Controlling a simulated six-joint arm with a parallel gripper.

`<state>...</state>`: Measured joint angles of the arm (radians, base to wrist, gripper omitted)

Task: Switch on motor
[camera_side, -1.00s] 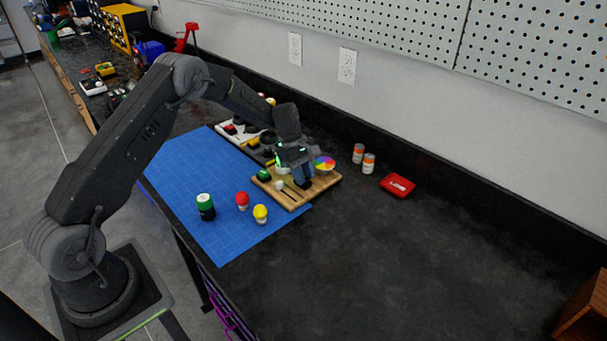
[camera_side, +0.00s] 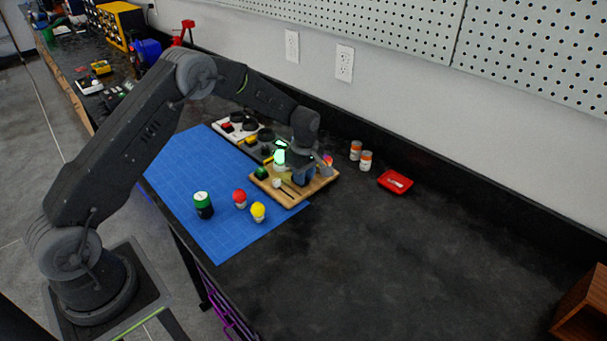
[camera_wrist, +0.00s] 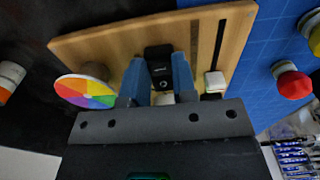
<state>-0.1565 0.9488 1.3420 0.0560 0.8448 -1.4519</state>
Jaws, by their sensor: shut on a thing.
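A wooden board (camera_side: 289,201) lies on the blue mat's right part and the bench; it also shows in the wrist view (camera_wrist: 112,42). It carries a multicoloured wheel (camera_wrist: 86,91), dark slots and a white knob (camera_wrist: 214,82). My gripper (camera_side: 298,179) is down at the board and hides part of it. In the wrist view, my gripper's blue fingers (camera_wrist: 160,68) are shut on a small black block (camera_wrist: 159,56) with a round mark on its face. Another white piece (camera_wrist: 163,98) shows between the fingers, partly hidden. In the side view the wheel is mostly hidden by my gripper.
Red (camera_side: 240,197) and yellow bulbs (camera_side: 258,211) and a green-topped cylinder (camera_side: 203,204) stand on the blue mat (camera_side: 185,165). Orange-and-white cans (camera_side: 365,160) and a red dish (camera_side: 395,181) are right of the board.

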